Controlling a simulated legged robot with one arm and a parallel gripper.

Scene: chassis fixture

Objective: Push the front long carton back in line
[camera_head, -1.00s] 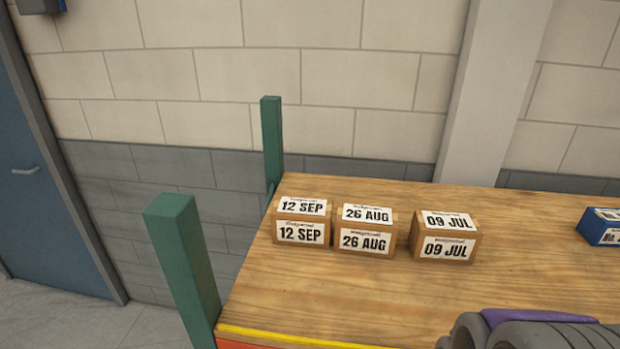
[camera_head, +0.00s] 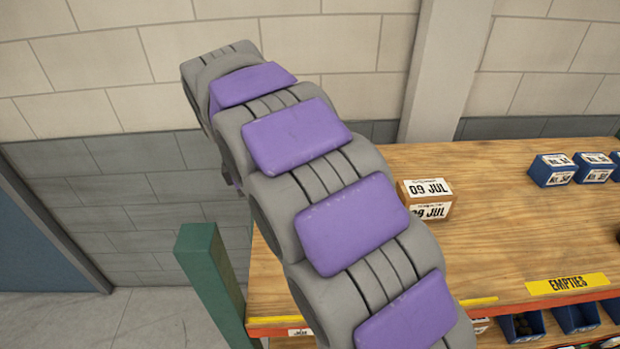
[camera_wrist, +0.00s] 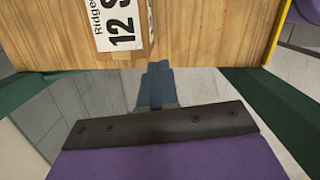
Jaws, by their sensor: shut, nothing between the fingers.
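A brown carton labelled 09 JUL (camera_head: 425,200) stands on the wooden bench top, partly covered by my arm in the head view. In the wrist view, a carton labelled 12 SEP (camera_wrist: 120,24) shows at the top, its label turned sideways, near the bench edge. The 26 AUG carton is not visible; my arm covers that part of the bench. My gripper (camera_wrist: 158,70) is shut and empty. Its fingertips appear just off the bench edge, close to the 12 SEP carton's side; contact cannot be told. The head view does not show the fingertips clearly.
The wooden bench top (camera_head: 500,235) has free room right of the 09 JUL carton. Blue bins (camera_head: 553,170) stand farther right. A green post (camera_head: 210,275) rises at the bench's near left corner. A yellow EMPTIES label (camera_head: 568,284) marks the front edge.

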